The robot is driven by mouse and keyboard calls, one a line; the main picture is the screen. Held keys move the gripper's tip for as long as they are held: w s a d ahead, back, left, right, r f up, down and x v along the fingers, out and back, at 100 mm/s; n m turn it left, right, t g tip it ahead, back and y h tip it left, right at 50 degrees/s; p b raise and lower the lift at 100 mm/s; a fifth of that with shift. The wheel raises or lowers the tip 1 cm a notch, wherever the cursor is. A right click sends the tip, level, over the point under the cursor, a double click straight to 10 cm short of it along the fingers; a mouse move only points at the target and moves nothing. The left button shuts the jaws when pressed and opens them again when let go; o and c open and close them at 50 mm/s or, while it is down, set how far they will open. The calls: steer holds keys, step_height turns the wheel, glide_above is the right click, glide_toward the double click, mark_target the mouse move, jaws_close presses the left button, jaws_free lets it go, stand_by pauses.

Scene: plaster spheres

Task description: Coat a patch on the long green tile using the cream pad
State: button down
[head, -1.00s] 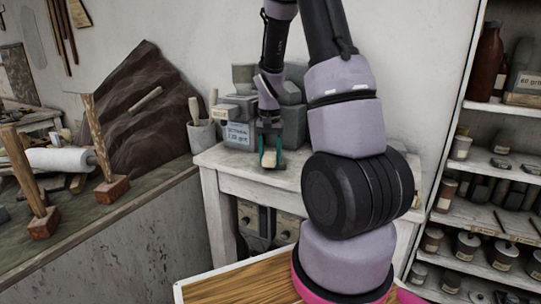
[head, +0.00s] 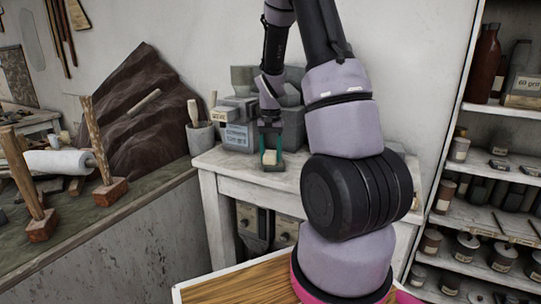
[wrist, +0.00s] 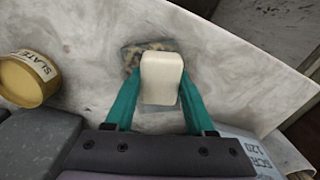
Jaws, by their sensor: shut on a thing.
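My gripper (head: 269,160) is shut on the cream pad (wrist: 161,78), a pale rounded block between its teal fingers. In the head view the pad (head: 269,158) is over the top of the white table (head: 305,178). In the wrist view a mottled, greenish-brown flat piece (wrist: 130,56) lies on the table, partly hidden behind the pad. It may be the green tile, but its full length does not show. I cannot tell whether the pad touches it.
A tub labelled SLATE (wrist: 28,78) stands left of the gripper in the wrist view. Grey boxes (head: 238,135) and a pot of tools (head: 201,137) are at the table's back left. A shelf of jars (head: 480,205) stands at right. The table's front is mostly clear.

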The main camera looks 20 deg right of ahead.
mark_target(269, 167)
steer(key=shift+s+a, duration=0.5)
steer(key=shift+s, duration=0.25)
steer(key=shift+s+a, duration=0.5)
steer(key=shift+s, duration=0.2)
steer(key=shift+w+d, duration=0.55)
steer(key=shift+w, duration=0.2)
steer(key=shift+w+d, duration=0.5)
steer(key=shift+w, duration=0.25)
steer(key=shift+s+a+r, duration=0.55)
steer(key=shift+s+r, duration=0.15)
steer(key=shift+s, duration=0.05)
